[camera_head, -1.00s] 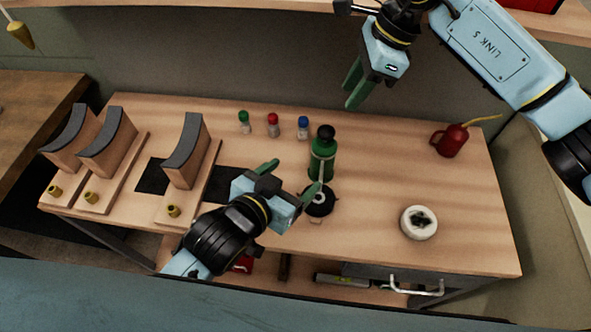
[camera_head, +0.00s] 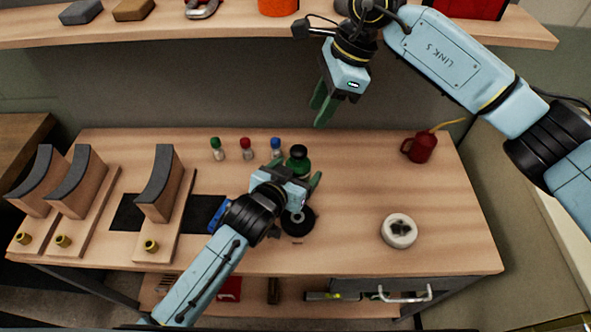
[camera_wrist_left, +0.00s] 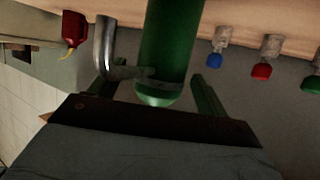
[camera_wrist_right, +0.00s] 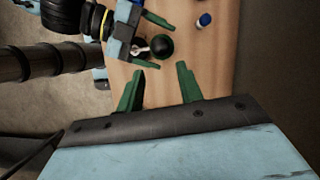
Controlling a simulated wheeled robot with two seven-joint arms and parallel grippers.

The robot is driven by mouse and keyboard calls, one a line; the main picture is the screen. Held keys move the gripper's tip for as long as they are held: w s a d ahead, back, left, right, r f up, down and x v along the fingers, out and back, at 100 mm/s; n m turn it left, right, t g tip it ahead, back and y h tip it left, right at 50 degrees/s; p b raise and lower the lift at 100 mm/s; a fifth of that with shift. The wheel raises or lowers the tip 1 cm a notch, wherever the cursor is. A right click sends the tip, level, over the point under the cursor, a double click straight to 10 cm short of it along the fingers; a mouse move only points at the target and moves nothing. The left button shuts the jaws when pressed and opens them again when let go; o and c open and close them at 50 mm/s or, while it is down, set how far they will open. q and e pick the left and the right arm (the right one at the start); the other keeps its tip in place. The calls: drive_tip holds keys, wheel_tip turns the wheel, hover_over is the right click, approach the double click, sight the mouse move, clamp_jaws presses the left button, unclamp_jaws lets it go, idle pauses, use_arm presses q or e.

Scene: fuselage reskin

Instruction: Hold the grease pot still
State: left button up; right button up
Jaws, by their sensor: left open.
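A green cylinder with a round black top (camera_head: 298,155), which I take to be the grease pot, stands on the bench. In the left wrist view the green body (camera_wrist_left: 170,45) shows with a curved metal piece on its left side. My left gripper (camera_head: 297,177) is open with a finger on each side of the cylinder; contact cannot be told. The black top also shows between its fingers in the right wrist view (camera_wrist_right: 162,47). My right gripper (camera_head: 325,105) is open and empty, above the back of the bench (camera_head: 350,180).
A black disc (camera_head: 303,226) lies just in front of the left gripper. Small capped bottles (camera_head: 246,148) stand behind. A red oil can (camera_head: 420,148) and a white round dish (camera_head: 399,231) are to the right. Curved-top wooden blocks (camera_head: 157,185) stand left. A shelf (camera_head: 225,28) crosses above.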

sight(299, 149)
use_arm(q)
drive_tip(key=c, duration=1.4)
drive_tip(key=shift+c, duration=0.2)
use_arm(e)
drive_tip(key=shift+a, duration=0.1)
drive_tip(key=c, duration=0.3)
drive_tip(key=shift+a+r+n, duration=0.15)
drive_tip(key=shift+a+n, duration=0.1)
drive_tip(key=shift+n, duration=0.15)
drive_tip(key=shift+c, duration=1.1)
drive_tip(key=a+n, duration=0.1)
drive_tip(key=a+n+h, duration=0.1)
drive_tip(key=n, duration=0.1)
drive_tip(key=shift+s+r+h, duration=0.15)
drive_tip(key=shift+s+h, duration=0.1)
drive_tip(key=shift+h, duration=0.05)
clamp_jaws()
drive_tip(key=shift+a+f+n+t+h, duration=0.1)
drive_tip(key=shift+a+f+n+h, duration=0.25)
drive_tip(key=shift+f+n, duration=0.8)
drive_tip(key=shift+a+f+n+t+h, duration=0.1)
drive_tip(key=shift+f+n+h, duration=0.35)
drive_tip(key=shift+f+n, duration=0.75)
drive_tip(key=shift+a+f+n+t+h, duration=0.1)
drive_tip(key=shift+a+f+n+h, duration=0.25)
drive_tip(key=shift+f+n, duration=0.8)
